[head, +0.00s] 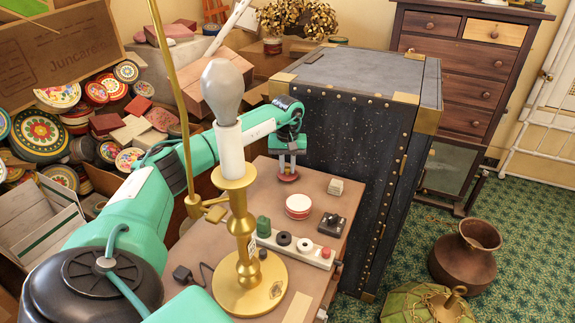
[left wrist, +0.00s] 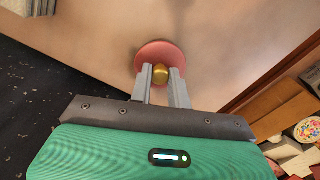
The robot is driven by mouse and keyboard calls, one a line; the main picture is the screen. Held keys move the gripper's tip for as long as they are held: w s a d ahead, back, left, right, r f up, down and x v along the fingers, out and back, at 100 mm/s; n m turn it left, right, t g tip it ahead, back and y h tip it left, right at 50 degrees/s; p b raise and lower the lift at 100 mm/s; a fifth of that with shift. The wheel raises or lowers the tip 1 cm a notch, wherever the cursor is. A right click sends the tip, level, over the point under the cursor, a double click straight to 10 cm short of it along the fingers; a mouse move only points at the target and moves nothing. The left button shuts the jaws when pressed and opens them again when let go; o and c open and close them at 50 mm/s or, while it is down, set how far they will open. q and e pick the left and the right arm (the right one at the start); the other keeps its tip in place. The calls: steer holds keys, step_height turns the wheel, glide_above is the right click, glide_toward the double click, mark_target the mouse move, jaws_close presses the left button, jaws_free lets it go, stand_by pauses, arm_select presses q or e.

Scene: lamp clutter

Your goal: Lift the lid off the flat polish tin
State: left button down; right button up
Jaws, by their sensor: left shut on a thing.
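My left gripper (head: 287,168) points down at the far end of the brown table (head: 230,215). Its fingers are shut on a small gold knob (left wrist: 160,74) in the middle of a round, pinkish-red lid (left wrist: 152,52). In the head view the lid (head: 288,177) is a small flat red disc under the fingertips. What lies under it is hidden, and I cannot tell whether it touches the flat polish tin or the table. A low red-and-white round tin (head: 298,206) stands nearer on the table, apart from the gripper. My right gripper is not in view.
A brass lamp (head: 243,235) with a bulb stands at the table's front. Beside it lie a power strip (head: 297,249), a dark small object (head: 331,224) and a pale block (head: 336,187). A tall dark trunk (head: 345,165) rises behind the table; tins and boxes are piled left.

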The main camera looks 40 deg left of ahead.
arm_select(q)
steer(key=shift+f, duration=0.65)
stand_by(0.4)
steer(key=c, duration=1.5)
jaws_free()
steer(key=shift+r, duration=0.15)
steer(key=shift+r+p, duration=2.1)
steer(key=shift+r, duration=0.85)
steer(key=o, duration=0.6)
